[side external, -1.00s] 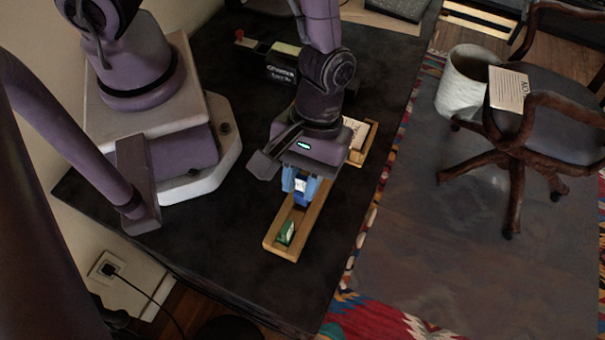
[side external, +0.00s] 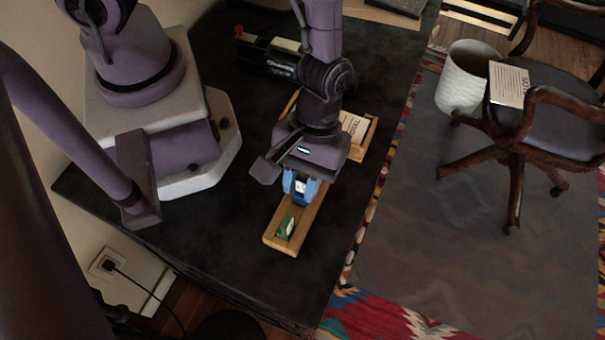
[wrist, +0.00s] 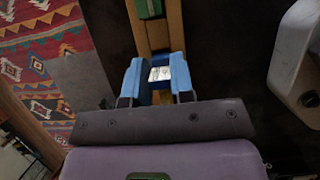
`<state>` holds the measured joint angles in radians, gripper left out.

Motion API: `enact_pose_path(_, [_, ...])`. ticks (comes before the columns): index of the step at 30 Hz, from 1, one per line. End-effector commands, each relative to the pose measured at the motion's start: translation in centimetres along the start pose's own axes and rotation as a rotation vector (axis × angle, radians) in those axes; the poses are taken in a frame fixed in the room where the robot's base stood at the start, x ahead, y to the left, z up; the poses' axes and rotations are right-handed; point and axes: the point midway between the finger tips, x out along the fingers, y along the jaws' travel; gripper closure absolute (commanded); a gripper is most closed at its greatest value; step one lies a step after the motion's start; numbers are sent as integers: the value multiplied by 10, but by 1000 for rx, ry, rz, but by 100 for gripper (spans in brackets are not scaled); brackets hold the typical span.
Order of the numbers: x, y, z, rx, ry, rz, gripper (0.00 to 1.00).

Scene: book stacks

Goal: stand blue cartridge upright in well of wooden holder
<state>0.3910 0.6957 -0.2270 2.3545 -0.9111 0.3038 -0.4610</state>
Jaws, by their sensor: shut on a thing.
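The blue cartridge (side external: 301,186) with a white label is between the blue fingers of my gripper (side external: 301,185), which is shut on it. The cartridge also shows in the wrist view (wrist: 160,73), with a finger on each side. The wooden holder (side external: 304,219) is a long narrow tray on the dark table. The cartridge is over or inside the far part of the holder; its lower end is hidden, so I cannot tell its depth. A green cartridge (side external: 286,226) sits in the near end of the holder and also shows in the wrist view (wrist: 150,8).
Behind my gripper, a wooden tray holds a printed card or book (side external: 352,127). A black box-like object (side external: 270,57) lies farther back on the table. The table (side external: 220,245) is clear left of the holder. A chair and white bin (side external: 463,82) stand off the table.

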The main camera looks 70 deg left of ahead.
Motion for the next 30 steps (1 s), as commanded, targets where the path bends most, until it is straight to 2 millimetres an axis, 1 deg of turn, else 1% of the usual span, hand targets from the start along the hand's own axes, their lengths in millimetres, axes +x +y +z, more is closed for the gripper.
enact_pose_path(11, [8,0,-4,0,-1,0,100])
enact_pose_path(12, [8,0,-3,1,0,1,68])
enact_pose_path(15, [8,0,-3,1,0,0,48])
enact_pose_path(25, [6,0,-3,1,1,1,48])
enact_pose_path(29, [-6,1,-3,5,3,3,48])
enact_pose_path(30, [-12,1,-3,4,3,5,48])
